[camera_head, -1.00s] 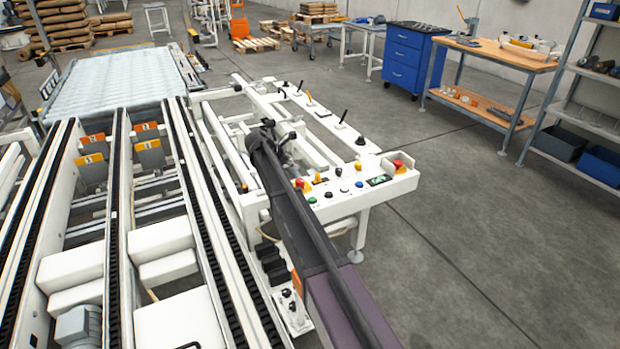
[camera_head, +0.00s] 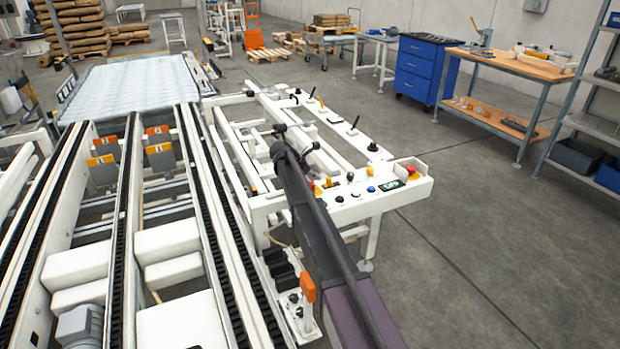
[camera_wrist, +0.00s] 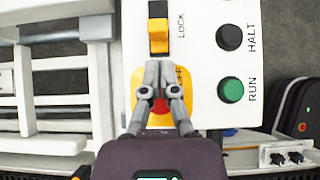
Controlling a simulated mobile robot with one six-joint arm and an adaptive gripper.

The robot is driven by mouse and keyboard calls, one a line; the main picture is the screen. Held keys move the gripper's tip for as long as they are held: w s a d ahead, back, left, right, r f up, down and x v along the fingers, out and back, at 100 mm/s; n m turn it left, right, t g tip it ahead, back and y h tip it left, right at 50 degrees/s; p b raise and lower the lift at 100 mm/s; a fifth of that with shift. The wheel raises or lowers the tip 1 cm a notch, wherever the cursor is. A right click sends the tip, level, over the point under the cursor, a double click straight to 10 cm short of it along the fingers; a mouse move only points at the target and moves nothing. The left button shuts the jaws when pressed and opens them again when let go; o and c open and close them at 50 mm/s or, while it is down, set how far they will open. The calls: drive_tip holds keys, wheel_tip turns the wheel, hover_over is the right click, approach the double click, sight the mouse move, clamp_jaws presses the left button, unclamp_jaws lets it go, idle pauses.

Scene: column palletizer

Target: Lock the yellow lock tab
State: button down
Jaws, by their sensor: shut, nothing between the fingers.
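The yellow lock tab (camera_wrist: 158,38) sits in a dark slot on the white panel, beside the printed word LOCK, in the wrist view. The dark end of the slot shows above the tab. My gripper (camera_wrist: 159,66) is shut and empty, with its fingertips just below the tab's lower edge in the picture. I cannot tell whether they touch it. The tab also shows small and yellow in the head view (camera_head: 328,182), close to my arm. My fingers hide part of a yellow plate (camera_wrist: 181,103) with a red button (camera_wrist: 160,108).
A black HALT button (camera_wrist: 229,37) and a green RUN button (camera_wrist: 231,89) stand right of the tab. A red stop button (camera_head: 410,170) is at the panel's right end. Conveyor rails (camera_head: 210,215) lie to the left; open floor (camera_head: 470,220) lies to the right.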

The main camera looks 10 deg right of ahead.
sight(329, 178)
drive_tip(key=shift+b+x, duration=1.05)
drive_tip(key=shift+x, duration=0.85)
drive_tip(key=shift+w+d, duration=0.25)
drive_tip(key=shift+d, duration=0.55)
drive_tip(key=shift+w+d, duration=0.3)
drive_tip(key=shift+d, duration=0.5)
drive_tip(key=shift+r, duration=0.15)
drive_tip(key=p+v, duration=0.5)
drive_tip(key=v, duration=0.2)
drive_tip(key=shift+s+a+r+p, duration=0.1)
drive_tip(key=shift+r+p, duration=0.1)
drive_tip(key=shift+p, duration=0.15)
drive_tip(key=shift+p+v, duration=0.7)
drive_tip(key=shift+v, duration=0.5)
drive_tip(key=shift+s+a+f, duration=0.1)
